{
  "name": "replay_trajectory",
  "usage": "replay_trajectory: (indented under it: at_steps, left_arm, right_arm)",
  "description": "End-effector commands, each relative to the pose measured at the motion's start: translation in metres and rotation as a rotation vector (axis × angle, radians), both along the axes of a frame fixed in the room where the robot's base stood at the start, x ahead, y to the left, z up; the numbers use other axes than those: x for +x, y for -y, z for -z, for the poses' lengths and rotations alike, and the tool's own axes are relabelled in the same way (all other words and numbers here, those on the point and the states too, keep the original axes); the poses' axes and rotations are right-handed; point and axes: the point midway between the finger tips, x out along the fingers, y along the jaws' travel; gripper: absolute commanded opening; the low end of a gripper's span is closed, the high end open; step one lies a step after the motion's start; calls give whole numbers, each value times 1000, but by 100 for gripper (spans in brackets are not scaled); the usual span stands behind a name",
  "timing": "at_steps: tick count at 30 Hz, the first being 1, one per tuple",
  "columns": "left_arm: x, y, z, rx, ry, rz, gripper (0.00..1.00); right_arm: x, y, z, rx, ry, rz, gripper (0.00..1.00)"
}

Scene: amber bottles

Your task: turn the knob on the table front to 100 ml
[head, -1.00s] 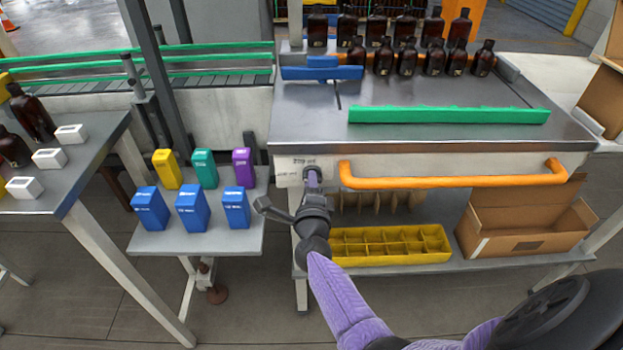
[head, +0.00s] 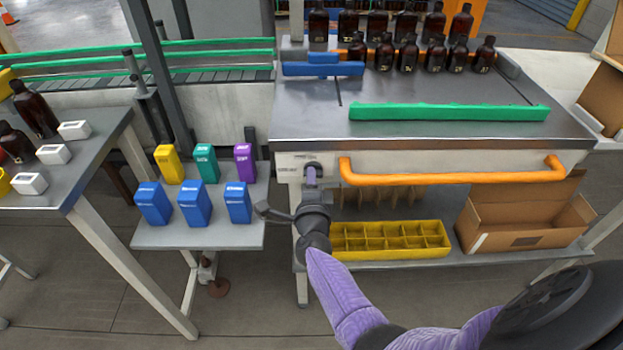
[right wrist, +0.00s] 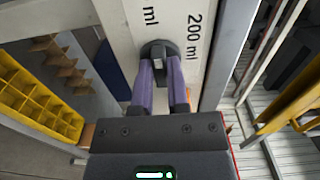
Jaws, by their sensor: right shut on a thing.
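The knob (right wrist: 158,50) is dark and round with a raised grip, set in the pale front panel (right wrist: 196,15) of the table. My right gripper (right wrist: 160,85) is shut on the knob, its purple fingers on either side of the grip. The wrist view shows "200 ml" printed to the right of the knob and a partly cut-off "ml" label above left. In the head view my right gripper (head: 311,178) reaches the left end of the table front and hides most of the knob. My left gripper is not in view.
An orange handle bar (head: 455,177) runs along the table front just right of the knob. Below are a yellow divided crate (head: 390,256) and an open cardboard box (head: 525,241). A low side table (head: 200,237) with several coloured containers stands to the left.

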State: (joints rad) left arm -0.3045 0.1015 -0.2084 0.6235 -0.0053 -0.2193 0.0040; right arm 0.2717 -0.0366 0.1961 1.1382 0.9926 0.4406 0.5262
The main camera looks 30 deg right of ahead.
Motion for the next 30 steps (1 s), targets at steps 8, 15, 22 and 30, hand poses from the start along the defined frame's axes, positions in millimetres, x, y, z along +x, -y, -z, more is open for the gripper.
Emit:
replay_trajectory:
  at_steps: [8,15,22,30]
  left_arm:
    - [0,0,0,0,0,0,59]
    - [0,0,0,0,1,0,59]
    - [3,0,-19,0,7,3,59]
    - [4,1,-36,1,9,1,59]
  right_arm:
    - [0,0,1,0,-2,-1,54]
    - [0,0,0,1,-1,-1,54]
    - [-29,-18,-4,1,-4,-2,54]
    - [-78,-48,-1,1,-3,-1,54]
